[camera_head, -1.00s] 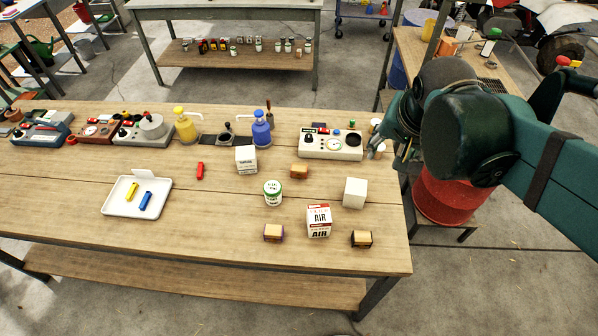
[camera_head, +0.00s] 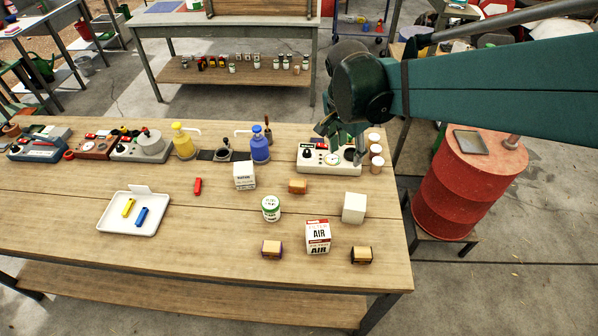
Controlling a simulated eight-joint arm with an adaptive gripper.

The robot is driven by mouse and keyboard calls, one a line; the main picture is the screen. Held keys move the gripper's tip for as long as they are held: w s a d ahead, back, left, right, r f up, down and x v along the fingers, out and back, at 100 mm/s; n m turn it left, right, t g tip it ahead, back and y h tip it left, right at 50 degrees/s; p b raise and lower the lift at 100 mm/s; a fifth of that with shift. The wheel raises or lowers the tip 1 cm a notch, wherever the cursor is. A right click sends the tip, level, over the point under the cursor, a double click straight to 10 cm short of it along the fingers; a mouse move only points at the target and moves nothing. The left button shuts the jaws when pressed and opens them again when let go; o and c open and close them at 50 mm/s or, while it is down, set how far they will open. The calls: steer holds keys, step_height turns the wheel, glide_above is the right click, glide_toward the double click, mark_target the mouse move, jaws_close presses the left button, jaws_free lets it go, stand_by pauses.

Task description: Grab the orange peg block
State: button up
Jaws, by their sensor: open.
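Several small blocks with orange-tan tops lie on the wooden workbench (camera_head: 60,220): a rear block (camera_head: 298,186), a front block with dark purple ends (camera_head: 271,248), and a front right block with dark ends (camera_head: 361,255). I cannot tell which one is the orange peg block. A small red peg-like block (camera_head: 197,186) lies alone left of the white box. My gripper (camera_head: 341,146) is open and appears empty over the back right of the bench, in front of the white instrument panel in this view. It is apart from all the blocks.
A white tray (camera_head: 112,225) holds a yellow and a blue peg. A white cube (camera_head: 354,208), a green-white can (camera_head: 271,208), an AIR box (camera_head: 317,237) and a white carton (camera_head: 244,175) stand among the blocks. Bottles and instruments line the back.

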steer(key=w+a+f+m+g+h, duration=0.1)
steer(key=w+a+f+m, duration=0.3)
steer(key=w+a+f, duration=0.3)
steer(key=m+g+h+b, duration=0.1)
steer(key=m+g+h, duration=0.1)
steer(key=m, duration=0.3)
glide_toward(297, 182)
steer(key=shift+s+x, duration=0.15)
steer(key=shift+x, duration=0.45)
steer(key=shift+s+x, duration=0.15)
steer(key=shift+x, duration=0.5)
steer(key=shift+f, duration=0.1)
steer(key=shift+b+x, duration=0.3)
steer(key=shift+x, duration=0.9)
steer(key=shift+f, duration=0.1)
steer(key=shift+x, duration=2.55)
steer(key=shift+w+d, duration=0.1)
steer(key=shift+w, duration=0.1)
